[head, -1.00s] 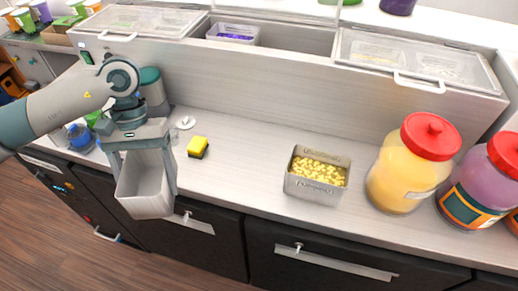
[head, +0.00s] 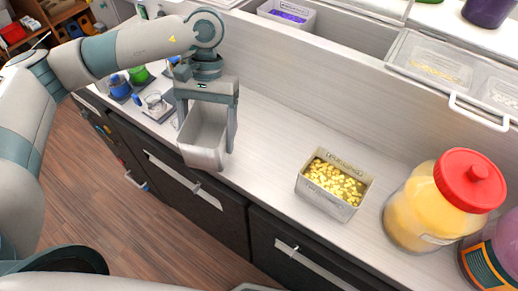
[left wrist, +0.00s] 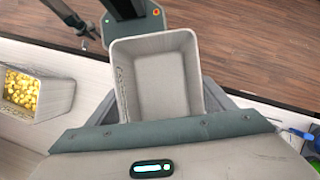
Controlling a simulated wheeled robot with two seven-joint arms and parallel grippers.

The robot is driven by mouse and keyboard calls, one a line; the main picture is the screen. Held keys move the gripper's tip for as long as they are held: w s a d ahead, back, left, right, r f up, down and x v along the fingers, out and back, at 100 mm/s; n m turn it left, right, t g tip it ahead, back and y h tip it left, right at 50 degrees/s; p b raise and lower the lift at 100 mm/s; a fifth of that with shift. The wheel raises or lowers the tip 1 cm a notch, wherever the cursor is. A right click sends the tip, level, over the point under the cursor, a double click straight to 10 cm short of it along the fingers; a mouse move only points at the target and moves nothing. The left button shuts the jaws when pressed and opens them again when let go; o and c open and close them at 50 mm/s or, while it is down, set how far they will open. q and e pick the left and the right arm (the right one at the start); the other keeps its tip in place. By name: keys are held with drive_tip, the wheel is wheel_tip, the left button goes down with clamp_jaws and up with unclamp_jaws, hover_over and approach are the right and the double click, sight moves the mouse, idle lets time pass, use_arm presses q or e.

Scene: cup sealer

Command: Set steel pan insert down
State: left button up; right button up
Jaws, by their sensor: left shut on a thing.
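My left gripper (head: 206,122) is shut on an empty grey steel pan insert (head: 204,157), with one finger at each side of it. The pan tilts with its opening up and overlaps the counter's front edge in the head view. I cannot tell whether its base touches anything. In the left wrist view the pan (left wrist: 160,88) shows its bare inside between the fingers. A second steel pan (head: 325,201), filled with yellow chunks, stands upright on the counter to the right, apart from the held one. My right gripper is out of view.
The pale counter (head: 275,140) is clear between the held pan and the filled one. A glass and blue and green items (head: 139,75) stand at the left. Lidded bins line the back.

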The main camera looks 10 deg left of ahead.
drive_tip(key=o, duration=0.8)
use_arm(q)
drive_tip(key=shift+w+d+n, duration=0.15)
drive_tip(key=shift+d+n, duration=0.05)
drive_tip(key=shift+n, duration=0.1)
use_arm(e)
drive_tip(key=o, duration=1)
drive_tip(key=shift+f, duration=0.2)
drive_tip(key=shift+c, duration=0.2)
use_arm(q)
drive_tip(key=d+n, duration=0.1)
drive_tip(key=w+n+h+b, duration=0.1)
drive_tip(key=shift+d+f+n, duration=0.1)
drive_tip(key=shift+d+n, duration=0.2)
drive_tip(key=shift+d, duration=0.1)
drive_tip(key=w+d+r+n+t+h+b, duration=0.1)
drive_tip(key=w+d+r+n+t+b, duration=0.1)
drive_tip(key=n, duration=0.7)
drive_tip(key=w+d+r+n+t+h+b, duration=0.2)
drive_tip(key=w+d+n+t+b, duration=0.1)
drive_tip(key=d+n, duration=0.4)
drive_tip(key=shift+w+n+t+b, duration=0.3)
drive_tip(key=shift+n+t, duration=0.4)
drive_tip(key=shift+n, duration=1)
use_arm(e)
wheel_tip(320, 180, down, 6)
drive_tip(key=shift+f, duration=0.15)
